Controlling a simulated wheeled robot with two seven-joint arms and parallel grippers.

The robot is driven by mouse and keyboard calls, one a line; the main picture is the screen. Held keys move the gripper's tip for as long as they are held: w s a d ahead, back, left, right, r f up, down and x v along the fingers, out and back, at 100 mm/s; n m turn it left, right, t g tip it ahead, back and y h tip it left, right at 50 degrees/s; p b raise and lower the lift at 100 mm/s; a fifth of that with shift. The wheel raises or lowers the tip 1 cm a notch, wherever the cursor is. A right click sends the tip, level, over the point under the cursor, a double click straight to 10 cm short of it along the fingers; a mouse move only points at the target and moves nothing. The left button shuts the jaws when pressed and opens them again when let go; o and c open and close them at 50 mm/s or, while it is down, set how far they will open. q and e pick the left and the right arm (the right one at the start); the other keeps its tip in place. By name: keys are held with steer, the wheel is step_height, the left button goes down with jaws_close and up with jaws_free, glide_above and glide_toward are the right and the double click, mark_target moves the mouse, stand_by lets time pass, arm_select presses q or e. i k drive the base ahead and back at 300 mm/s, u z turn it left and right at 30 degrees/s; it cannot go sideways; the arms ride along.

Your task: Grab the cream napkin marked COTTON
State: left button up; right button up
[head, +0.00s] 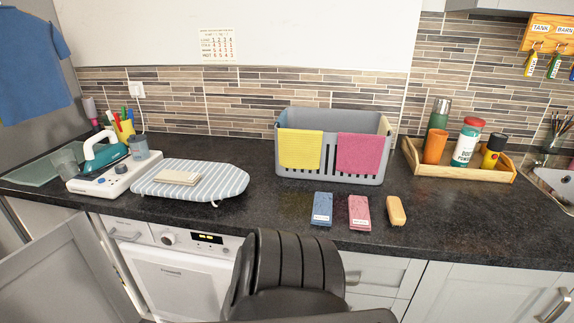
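A cream folded napkin (178,177) lies flat on the small striped ironing board (222,183) on the left part of the worktop. No word can be read on it at this size. Two more folded cloths, one blue (322,204) and one pink (359,206), lie on the worktop right of centre. Each has a small white label, too small to read with certainty. Neither of my grippers shows in the head view.
A white iron station (98,181) with a teal iron (106,150) stands left of the board. A grey basket (290,177) with yellow and pink cloths stands behind. A yellow-orange block (396,211) lies right of the pink cloth. A wooden tray (458,171) holds bottles. The worktop between board and blue cloth is clear.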

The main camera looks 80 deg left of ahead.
mark_target(181, 178)
steer(key=i, duration=1.05)
steer(key=u, duration=3.05)
